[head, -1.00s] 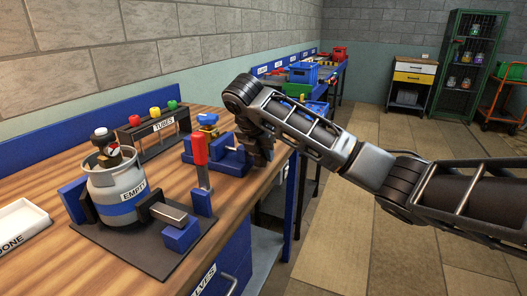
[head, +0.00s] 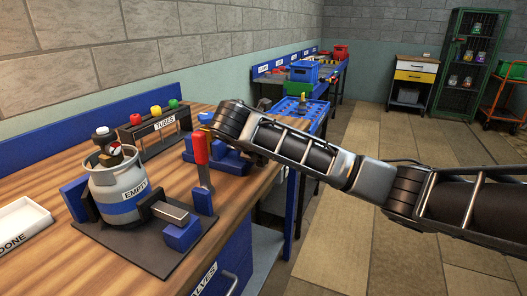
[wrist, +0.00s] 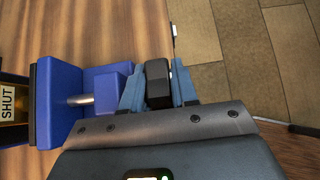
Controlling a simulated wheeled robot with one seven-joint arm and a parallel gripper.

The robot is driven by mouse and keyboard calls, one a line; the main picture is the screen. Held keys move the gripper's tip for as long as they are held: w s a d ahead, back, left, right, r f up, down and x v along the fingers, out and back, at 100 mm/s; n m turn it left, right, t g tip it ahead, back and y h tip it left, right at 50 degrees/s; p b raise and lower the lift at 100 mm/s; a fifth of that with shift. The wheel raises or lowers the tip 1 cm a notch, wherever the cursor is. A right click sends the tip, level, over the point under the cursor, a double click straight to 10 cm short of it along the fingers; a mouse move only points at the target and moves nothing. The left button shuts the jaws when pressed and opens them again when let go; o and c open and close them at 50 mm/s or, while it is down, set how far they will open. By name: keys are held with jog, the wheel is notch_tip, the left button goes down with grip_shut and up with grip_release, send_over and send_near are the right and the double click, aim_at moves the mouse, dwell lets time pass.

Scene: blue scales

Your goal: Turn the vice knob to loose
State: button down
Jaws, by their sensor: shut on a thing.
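The blue vice (head: 234,165) stands at the right edge of the wooden bench, partly hidden by my arm. In the wrist view its blue block (wrist: 108,88) and metal screw lie left of my gripper. The dark vice knob (wrist: 157,92) sits between the two bluish fingers of my gripper (wrist: 158,78), which is shut on it. A yellow valve with a "SHUT" label (wrist: 9,102) shows at the left edge of the wrist view. In the head view the fingers and knob are not clearly visible behind my wrist.
The floor right of the bench is clear.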

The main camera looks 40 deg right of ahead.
jog(key=c, duration=1.2)
grip_release()
jog(key=shift+c, duration=0.2)
jog(key=p+v, duration=0.5)
jog(key=v, duration=0.3)
jog(key=shift+f, duration=0.1)
